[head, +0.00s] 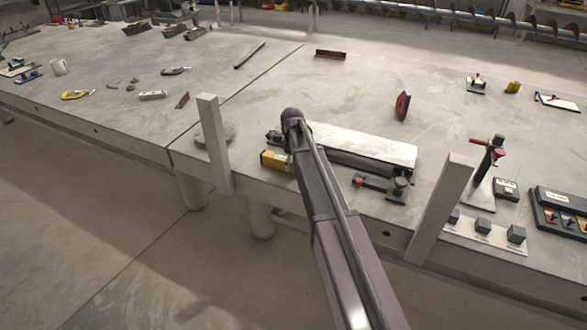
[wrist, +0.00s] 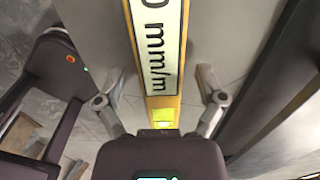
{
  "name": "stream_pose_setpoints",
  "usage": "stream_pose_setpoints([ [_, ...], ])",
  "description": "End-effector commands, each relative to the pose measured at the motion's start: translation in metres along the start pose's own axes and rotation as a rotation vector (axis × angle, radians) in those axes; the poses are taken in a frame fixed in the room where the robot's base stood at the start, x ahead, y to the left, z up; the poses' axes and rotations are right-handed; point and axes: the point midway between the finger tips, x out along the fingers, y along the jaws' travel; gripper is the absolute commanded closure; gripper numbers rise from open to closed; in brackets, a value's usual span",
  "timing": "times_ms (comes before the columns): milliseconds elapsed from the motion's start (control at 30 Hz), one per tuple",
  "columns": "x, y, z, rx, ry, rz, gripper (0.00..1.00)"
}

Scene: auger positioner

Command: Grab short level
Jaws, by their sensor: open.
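The short level is a narrow yellow bar (wrist: 172,100) in the wrist view, with a white label reading "0 mm/m" and a bright green-yellow vial near my gripper's palm. My gripper (wrist: 162,82) is open, with one finger on each side of the bar and a visible gap on both sides. Whether the fingers are at the bar's height cannot be told. In the head view, a yellow block (head: 276,161) at the table's front edge beside my arm looks like part of the level. My arm crosses in front there, and the fingers cannot be made out.
A pale plate over a dark roller (head: 365,164) lies right of my arm, with a red-handled clamp (head: 380,184) in front. Upright posts (head: 213,140) and (head: 440,210) flank the front edge. The table (head: 330,90) behind is mostly clear.

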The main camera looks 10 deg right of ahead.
Motion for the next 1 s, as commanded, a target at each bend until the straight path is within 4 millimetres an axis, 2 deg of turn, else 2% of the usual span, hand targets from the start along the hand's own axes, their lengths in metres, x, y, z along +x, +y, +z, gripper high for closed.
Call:
stream_pose_setpoints([
  [400, -0.0003, 0.0002, 0.0002, 0.000, 0.000, 0.000, 0.11],
  [467, -0.0003, 0.0002, 0.0002, 0.000, 0.000, 0.000, 0.26],
  [700, -0.0002, 0.0002, 0.0003, 0.000, 0.000, 0.000, 0.98],
  [733, -0.0002, 0.0002, 0.0003, 0.000, 0.000, 0.000, 1.00],
  [1000, -0.0004, 0.0003, 0.0003, -0.001, 0.000, 0.000, 1.00],
])
